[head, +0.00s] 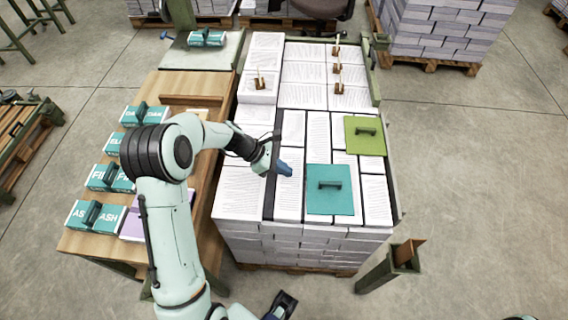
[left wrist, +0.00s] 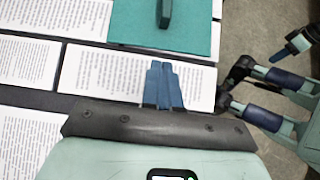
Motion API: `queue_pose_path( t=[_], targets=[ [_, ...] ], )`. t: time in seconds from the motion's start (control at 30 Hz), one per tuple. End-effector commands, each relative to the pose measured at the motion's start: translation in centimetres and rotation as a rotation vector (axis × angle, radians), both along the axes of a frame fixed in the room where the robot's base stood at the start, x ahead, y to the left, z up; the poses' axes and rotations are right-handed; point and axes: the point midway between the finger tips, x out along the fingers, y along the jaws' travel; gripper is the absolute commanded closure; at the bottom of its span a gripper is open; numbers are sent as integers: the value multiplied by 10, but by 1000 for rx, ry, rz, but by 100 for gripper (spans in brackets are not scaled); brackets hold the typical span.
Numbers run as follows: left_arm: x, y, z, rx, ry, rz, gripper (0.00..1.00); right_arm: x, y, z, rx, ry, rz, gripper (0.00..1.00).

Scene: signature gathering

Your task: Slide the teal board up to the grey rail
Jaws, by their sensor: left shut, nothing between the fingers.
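The teal board (head: 330,203), a flat square with a dark handle, lies on the paper stacks right of the middle. It also shows at the top of the left wrist view (left wrist: 190,30). A dark grey rail (head: 270,192) runs across the stack to the left of the board, with a row of white sheets between them. My left gripper (head: 285,169) is shut and empty, its blue fingers (left wrist: 164,86) between rail and board, a little short of the board's edge.
A green board (head: 364,143) with a handle lies beyond the teal one, near its far right corner. Small wooden stamps (head: 337,70) stand on the far stacks. A wooden table (head: 190,88) with teal boxes is at left. A green post (head: 388,270) stands at the front right.

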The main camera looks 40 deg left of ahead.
Motion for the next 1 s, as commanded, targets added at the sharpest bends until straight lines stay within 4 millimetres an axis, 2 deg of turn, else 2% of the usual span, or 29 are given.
queue_pose_path(
  t=[0.1, 0.27, 0.4, 0.53, 1.0],
  targets=[
    [10, -18, -21, -3, 2, -5, 100, -1, 0, -4, 0, 1, 0, 100],
    [22, -38, -44, -1, 2, -4, 100, 0, 0, -6, 0, -3, -1, 100],
    [34, -56, -39, -1, -2, -5, 100, 0, 0, -4, -1, -2, -1, 100],
    [40, -65, -39, 1, -1, -3, 100, 0, 0, -3, 0, -1, 0, 100],
    [43, -71, -39, -1, -1, -3, 100, 0, 0, -3, 0, 0, 0, 100]
  ],
)
